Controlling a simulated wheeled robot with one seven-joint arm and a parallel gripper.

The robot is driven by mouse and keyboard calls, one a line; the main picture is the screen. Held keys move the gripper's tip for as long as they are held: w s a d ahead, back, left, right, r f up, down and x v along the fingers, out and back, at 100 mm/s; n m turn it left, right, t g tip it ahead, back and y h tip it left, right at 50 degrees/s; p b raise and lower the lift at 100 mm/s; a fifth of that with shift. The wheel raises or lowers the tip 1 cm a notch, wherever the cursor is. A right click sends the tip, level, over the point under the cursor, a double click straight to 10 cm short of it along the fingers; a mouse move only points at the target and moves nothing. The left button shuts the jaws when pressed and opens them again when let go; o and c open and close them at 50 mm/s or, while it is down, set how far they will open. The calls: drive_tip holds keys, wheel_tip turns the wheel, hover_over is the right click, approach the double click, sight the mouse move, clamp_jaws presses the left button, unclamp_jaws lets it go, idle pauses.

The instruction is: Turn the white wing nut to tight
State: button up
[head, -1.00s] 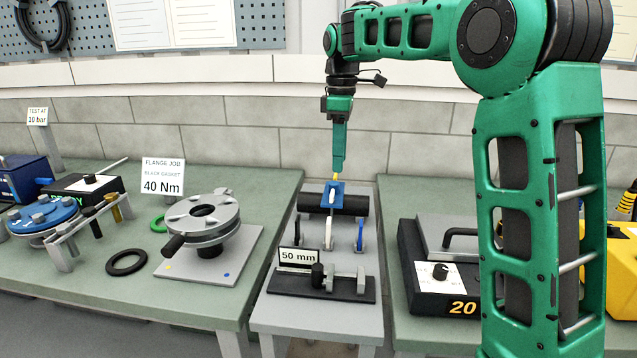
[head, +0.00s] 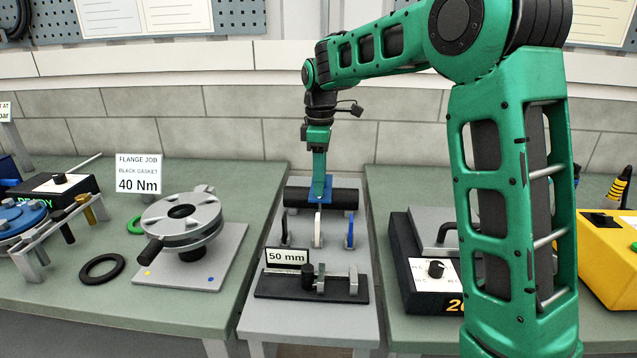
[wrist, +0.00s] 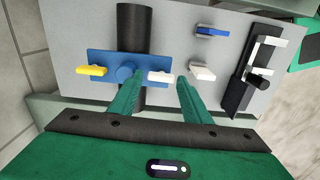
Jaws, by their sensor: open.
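In the wrist view a blue clamp plate (wrist: 98,62) lies across a black pipe (wrist: 134,30). A yellow wing nut (wrist: 91,71) is at its left end and the white wing nut (wrist: 160,76) at its right end. My gripper (wrist: 156,86) is open, its two green fingers apart, with the white wing nut between and just beyond the tips, not gripped. In the head view my gripper (head: 319,178) points down at the blue plate (head: 327,190) on the pipe (head: 345,197); the fingers hide the yellow nut there. The white nut's tightness cannot be told.
Close to the right finger stands another white piece (wrist: 202,72), with a blue piece (wrist: 212,32) beyond. A black fixture (head: 312,285) with a 50 mm sign (head: 288,256) sits in front. A flange (head: 182,218) is left, a black box (head: 435,275) right.

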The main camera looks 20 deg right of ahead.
drive_tip(key=shift+f, duration=0.5)
drive_tip(key=c, duration=0.8)
